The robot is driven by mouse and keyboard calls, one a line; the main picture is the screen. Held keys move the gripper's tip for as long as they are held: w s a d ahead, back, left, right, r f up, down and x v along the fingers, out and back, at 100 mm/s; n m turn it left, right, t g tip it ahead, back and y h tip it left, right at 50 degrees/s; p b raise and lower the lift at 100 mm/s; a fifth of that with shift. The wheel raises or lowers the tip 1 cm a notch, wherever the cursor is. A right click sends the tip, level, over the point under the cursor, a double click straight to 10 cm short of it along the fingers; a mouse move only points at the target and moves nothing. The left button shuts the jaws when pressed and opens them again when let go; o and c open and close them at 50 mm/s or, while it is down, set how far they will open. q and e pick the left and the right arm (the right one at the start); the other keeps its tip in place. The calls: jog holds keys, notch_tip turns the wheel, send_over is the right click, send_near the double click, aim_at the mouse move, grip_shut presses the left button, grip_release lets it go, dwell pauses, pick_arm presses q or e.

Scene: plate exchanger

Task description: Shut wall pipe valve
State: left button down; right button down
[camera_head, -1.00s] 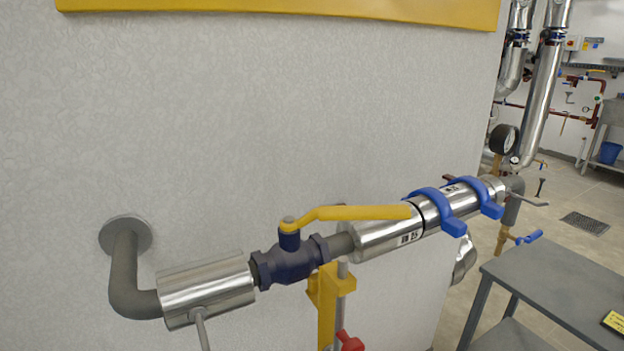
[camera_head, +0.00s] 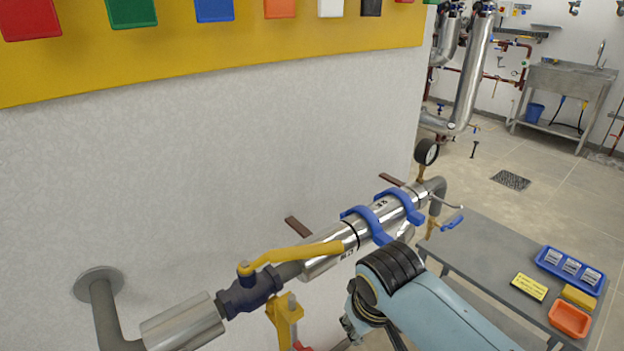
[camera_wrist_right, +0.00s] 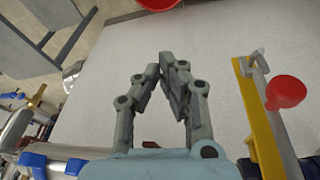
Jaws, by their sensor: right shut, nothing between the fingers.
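The wall pipe valve has a dark blue body (camera_head: 248,293) and a long yellow lever (camera_head: 295,253). The lever lies roughly along the pipe, pointing right toward the insulated silver section (camera_head: 335,250). My right arm reaches in from the lower right in the head view, in front of the pipe and right of the valve; its gripper cannot be made out there. In the right wrist view my right gripper (camera_wrist_right: 170,62) is shut and empty, with its fingertips together in front of the pale wall. The lever cannot be made out in the wrist view. My left gripper is out of view.
Blue clamps (camera_head: 368,222) circle the pipe right of the lever. A yellow bracket (camera_head: 284,318) stands below the pipe. A grey table (camera_head: 480,255) with trays is at right. The wrist view shows a red funnel-shaped part (camera_wrist_right: 285,92) beside a yellow post (camera_wrist_right: 262,130).

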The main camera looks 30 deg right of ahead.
aim_at(292, 256)
notch_tip(292, 256, up, 20)
jog(key=w+m+p, duration=0.1)
jog(key=p, duration=0.4)
jog(key=w+a+r+m, duration=0.2)
jog(key=w+a+r, duration=0.1)
jog(key=w+r, duration=0.4)
jog(key=w, duration=0.3)
jog(key=shift+a+t, duration=0.2)
jog(key=shift+t, duration=0.1)
jog(key=shift+w, duration=0.1)
jog(key=x, duration=0.9)
jog(key=shift+d+f+p, duration=0.1)
jog(key=shift+d+p, duration=0.05)
jog(key=shift+p, duration=0.25)
jog(key=s+p, duration=0.1)
jog(key=s+a+p, duration=0.1)
jog(key=shift+s+f, duration=0.2)
jog(key=shift+s, duration=0.1)
jog(key=shift+s+a, duration=0.2)
jog(key=shift+s, duration=0.3)
jog(key=shift+f, duration=0.1)
jog(key=shift+w, duration=0.1)
